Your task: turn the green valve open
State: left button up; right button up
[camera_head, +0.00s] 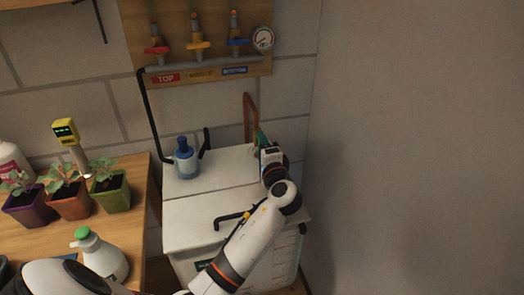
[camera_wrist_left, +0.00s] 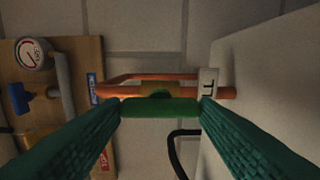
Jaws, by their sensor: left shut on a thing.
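The green valve (camera_wrist_left: 160,107) shows in the left wrist view as a green handle in front of an orange pipe (camera_wrist_left: 125,90). The handle lies roughly parallel to the pipe. My left gripper (camera_head: 261,141) is at the pipe above the back right of the white tank lid. In the left wrist view its two green fingers (camera_wrist_left: 160,110) reach the two ends of the handle, and it is shut on the handle. In the head view the gripper mostly hides the valve. My right gripper is not in view.
The white tank lid (camera_head: 205,207) carries a blue bottle (camera_head: 185,160) and black handles. A wooden board (camera_head: 150,20) with red, yellow and blue valves and a gauge (camera_head: 263,38) hangs above. Potted seedlings (camera_head: 110,193) and a spray bottle (camera_head: 103,258) stand left. A bare wall is right.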

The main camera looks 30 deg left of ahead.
pick_arm(q)
jog(key=shift+f, duration=0.1)
jog(key=o, duration=1)
jog(key=shift+s, duration=0.1)
jog(key=b+v, duration=0.1)
jog(key=v, duration=1.1)
jog(key=shift+b, duration=0.4)
